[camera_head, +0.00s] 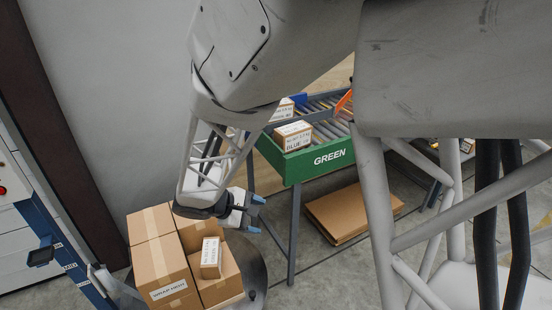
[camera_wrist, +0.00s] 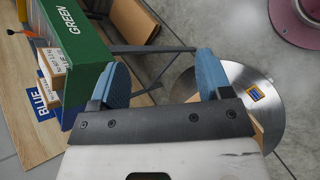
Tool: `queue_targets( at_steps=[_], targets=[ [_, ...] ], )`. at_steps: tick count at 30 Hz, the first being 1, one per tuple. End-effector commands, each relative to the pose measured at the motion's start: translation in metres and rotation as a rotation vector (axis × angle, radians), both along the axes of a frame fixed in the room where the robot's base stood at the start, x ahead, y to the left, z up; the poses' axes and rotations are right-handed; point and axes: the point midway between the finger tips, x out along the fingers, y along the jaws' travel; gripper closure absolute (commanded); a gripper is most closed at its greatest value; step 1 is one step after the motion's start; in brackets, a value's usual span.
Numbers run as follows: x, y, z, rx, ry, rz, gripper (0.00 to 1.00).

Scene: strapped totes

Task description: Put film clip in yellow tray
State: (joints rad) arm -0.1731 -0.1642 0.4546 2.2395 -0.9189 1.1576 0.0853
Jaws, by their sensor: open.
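I cannot make out a film clip or a yellow tray in either view. My gripper (camera_head: 256,214) is open and empty, with blue fingertips pointing right in the head view. It is just to the right of the stacked cartons and left of the green conveyor's leg. In the wrist view my gripper (camera_wrist: 164,74) shows its two blue fingers wide apart, with bare floor and a grey bar between and beyond them. My arm hides much of the head view's upper middle.
Taped cartons (camera_head: 158,262), with a small labelled box (camera_head: 211,258) on top, stand on a round metal plate (camera_wrist: 278,105). A green conveyor end (camera_head: 330,158) marked GREEN holds a box marked BLUE (camera_head: 292,135). Flat cardboard (camera_head: 350,212) lies beneath. A blue post (camera_head: 60,240) is left.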

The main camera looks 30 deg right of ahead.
Motion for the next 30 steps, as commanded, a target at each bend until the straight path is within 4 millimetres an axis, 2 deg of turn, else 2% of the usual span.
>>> queue_targets(
  at_steps=[1, 9, 24, 30],
  targets=[
    [-0.008, -0.001, 0.016, 0.038, -0.038, -0.035, 0.28],
    [-0.054, 0.003, 0.063, 0.242, -0.179, -0.217, 0.28],
    [-0.132, 0.028, 0.137, 0.643, -0.477, -0.491, 0.28],
    [-0.156, 0.039, 0.159, 0.778, -0.579, -0.562, 0.28]
  ],
)
